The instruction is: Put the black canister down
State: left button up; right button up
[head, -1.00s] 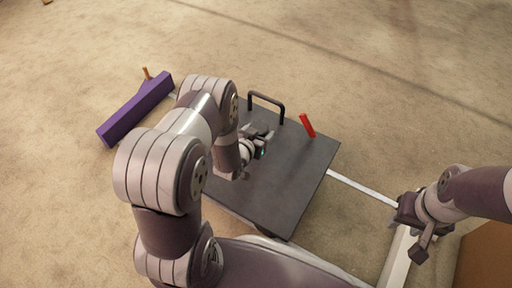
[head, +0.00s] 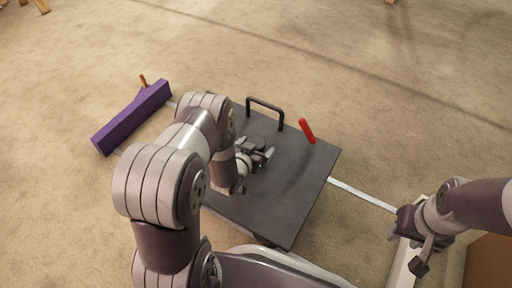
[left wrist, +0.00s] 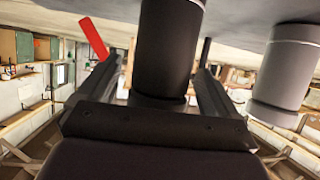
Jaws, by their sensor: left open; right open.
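The black canister (left wrist: 165,50) shows in the left wrist view, between the two fingers of my left gripper (left wrist: 160,75). The fingers are apart, one on each side of it, and gaps show beside it. In the head view my left gripper (head: 262,153) is low over the dark grey top (head: 285,205); I cannot make out the canister there, as my arm covers much of the spot. My right gripper (head: 420,250) is open and empty at the right, away from the top.
A grey cylinder (left wrist: 285,75) is close beside the right finger in the left wrist view. A black handle (head: 265,104) and a red piece (head: 307,131) are at the top's far edge. A purple block (head: 132,117) lies left, and a pale strip (head: 362,195) runs right.

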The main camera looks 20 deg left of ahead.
pick_arm(q)
jog(key=p+v, duration=0.8)
jog(key=v, duration=0.4)
jog(key=w+r+g, duration=0.3)
jog(key=r+g, duration=0.3)
jog(key=r, duration=0.3)
jog(key=s+d+r+g, duration=0.5)
jog(key=s+r, duration=0.4)
jog(key=s, duration=0.3)
jog(key=shift+d+r, duration=0.2)
jog(key=shift+r, duration=0.2)
